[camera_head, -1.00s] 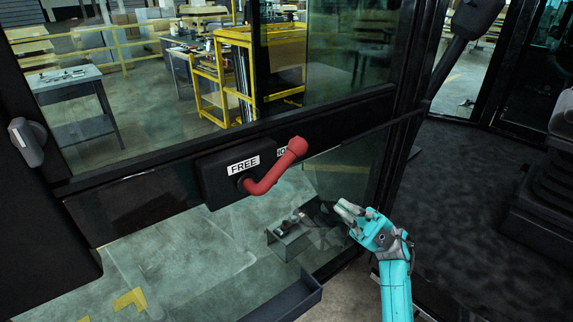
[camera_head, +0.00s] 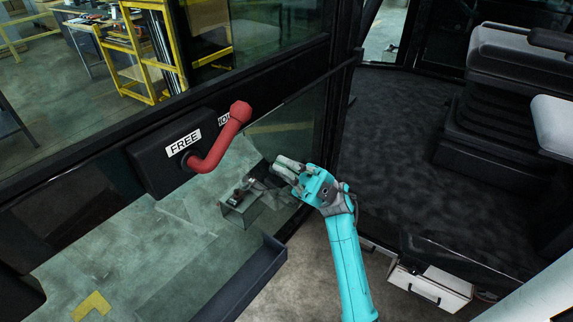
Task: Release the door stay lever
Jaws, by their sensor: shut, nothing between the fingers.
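The red door stay lever (camera_head: 214,148) sticks out of a black box (camera_head: 150,165) on the door's cross rail. It angles up and to the right from its pivot, with its knob end at the upper right. A white FREE label (camera_head: 184,143) is on the box left of the lever. My teal arm reaches up from the bottom.
The glass door (camera_head: 130,235) has a black frame (camera_head: 290,80) to the right of the lever. A dark tray (camera_head: 235,285) is low on the door. A seat (camera_head: 500,90) and a white drawer (camera_head: 430,285) are at right. Dark floor (camera_head: 390,150) lies open between.

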